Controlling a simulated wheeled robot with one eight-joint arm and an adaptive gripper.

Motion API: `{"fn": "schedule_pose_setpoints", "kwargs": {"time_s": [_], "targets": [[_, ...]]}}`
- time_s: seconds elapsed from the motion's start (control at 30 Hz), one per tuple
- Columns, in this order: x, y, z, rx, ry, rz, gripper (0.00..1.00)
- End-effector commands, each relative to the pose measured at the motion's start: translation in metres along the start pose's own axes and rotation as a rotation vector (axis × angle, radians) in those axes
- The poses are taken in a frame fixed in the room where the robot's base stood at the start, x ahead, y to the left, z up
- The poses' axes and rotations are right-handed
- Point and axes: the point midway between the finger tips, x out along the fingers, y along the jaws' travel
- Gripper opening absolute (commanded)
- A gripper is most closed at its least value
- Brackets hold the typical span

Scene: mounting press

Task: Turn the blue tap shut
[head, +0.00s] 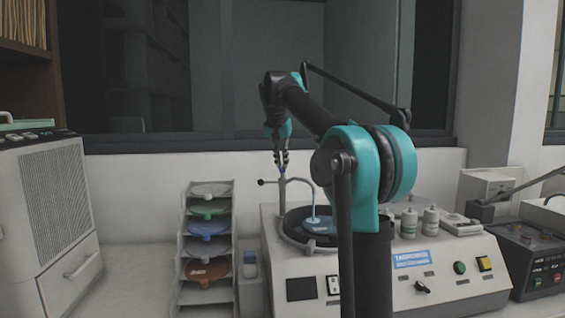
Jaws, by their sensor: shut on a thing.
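My gripper (281,160) points down above the left side of the press basin, with its fingers close together on the top of the thin upright tap post. A small patch of blue shows between the fingers; the fingers hide most of the blue tap's handle. The tap's grey post (282,207) stands at the basin's left rim. A short side rod with a dark ball end sticks out to the left, and a pale curved spout (314,198) reaches right and down over a blue disc (319,226) in the dark round basin. How far the tap is turned cannot be told.
The press housing (436,292) carries a knob and buttons. White bottles (430,220) stand behind my arm, to the right. A rack (192,288) of coloured discs stands left of the press. A grey cabinet (44,215) is at far left, and a dark control box (532,262) at right.

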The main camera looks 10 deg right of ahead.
Motion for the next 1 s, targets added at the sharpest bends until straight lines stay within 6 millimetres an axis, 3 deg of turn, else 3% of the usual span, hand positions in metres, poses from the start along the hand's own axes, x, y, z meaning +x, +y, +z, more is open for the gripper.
{"fn": "schedule_pose_setpoints", "kwargs": {"time_s": [1.0], "targets": [[0.0021,-0.0093,-0.0054,0.863,0.003,0.356,0.0]]}}
